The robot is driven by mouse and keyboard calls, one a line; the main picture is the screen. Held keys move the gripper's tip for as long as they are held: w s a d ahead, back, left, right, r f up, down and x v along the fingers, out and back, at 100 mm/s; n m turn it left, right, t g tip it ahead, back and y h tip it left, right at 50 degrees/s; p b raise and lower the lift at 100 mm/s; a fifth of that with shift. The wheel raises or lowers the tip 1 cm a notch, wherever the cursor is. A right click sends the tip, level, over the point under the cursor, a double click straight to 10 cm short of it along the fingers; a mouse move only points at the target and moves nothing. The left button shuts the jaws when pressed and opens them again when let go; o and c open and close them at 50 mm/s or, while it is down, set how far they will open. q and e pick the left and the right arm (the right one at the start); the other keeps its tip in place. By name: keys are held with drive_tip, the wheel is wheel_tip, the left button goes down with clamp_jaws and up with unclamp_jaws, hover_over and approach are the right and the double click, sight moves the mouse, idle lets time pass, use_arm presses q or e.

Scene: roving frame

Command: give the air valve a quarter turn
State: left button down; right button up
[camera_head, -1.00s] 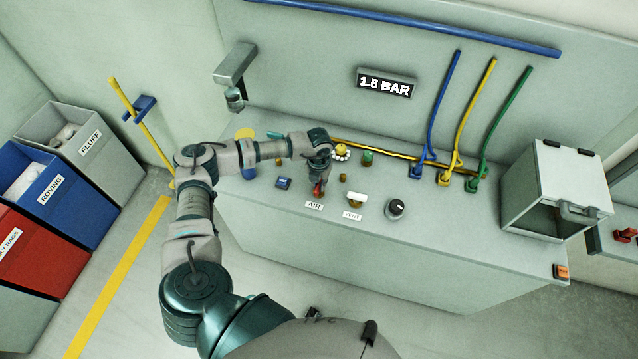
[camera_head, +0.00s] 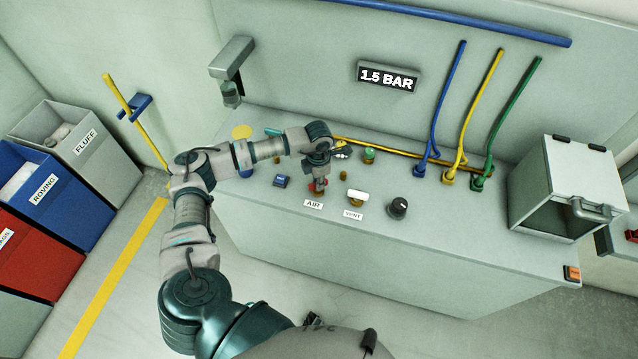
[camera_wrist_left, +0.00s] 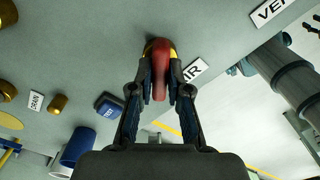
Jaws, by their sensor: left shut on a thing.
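The air valve (camera_head: 317,186) has a red handle and stands on the grey bench behind the AIR label (camera_head: 313,204). My left gripper (camera_head: 317,181) is over it, pointing down. In the left wrist view the two fingers of my left gripper (camera_wrist_left: 159,95) are closed on both sides of the red handle (camera_wrist_left: 160,75), with a bit of its brass base showing beyond. The fingers hide part of the handle.
The white-handled vent valve (camera_head: 357,197) and a black knob (camera_head: 398,208) stand to the right. A small blue block (camera_head: 281,181) is to the left. A display (camera_head: 388,78) on the back panel reads 1.5 BAR.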

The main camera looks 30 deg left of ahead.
use_arm(q)
drive_tip(key=m+b, duration=0.2)
drive_tip(key=m, duration=0.2)
drive_tip(key=shift+w+a, duration=0.1)
drive_tip(key=shift+m+b, duration=0.5)
drive_tip(key=shift+m, duration=0.4)
drive_tip(key=shift+r+m+b, duration=0.2)
drive_tip(key=shift+m+b, duration=0.25)
drive_tip(key=shift+m, duration=0.55)
use_arm(e)
drive_tip(key=shift+w+a+f, duration=0.2)
drive_tip(key=shift+w+f, duration=0.05)
drive_tip(key=shift+w, duration=0.7)
drive_tip(key=shift+w+a+f, duration=0.25)
drive_tip(key=shift+w+f, duration=0.05)
drive_tip(key=shift+w, duration=0.6)
drive_tip(key=shift+w+a+f, duration=0.2)
drive_tip(key=shift+w+f, duration=0.05)
drive_tip(key=shift+w, duration=0.8)
use_arm(q)
drive_tip(key=c, duration=1.3)
unclamp_jaws()
drive_tip(key=shift+o, duration=0.9)
drive_tip(key=shift+f, duration=0.15)
drive_tip(key=shift+a, duration=0.1)
drive_tip(key=shift+r, duration=0.35)
wheel_tip(320, 180, up, 11)
drive_tip(key=shift+r, duration=0.15)
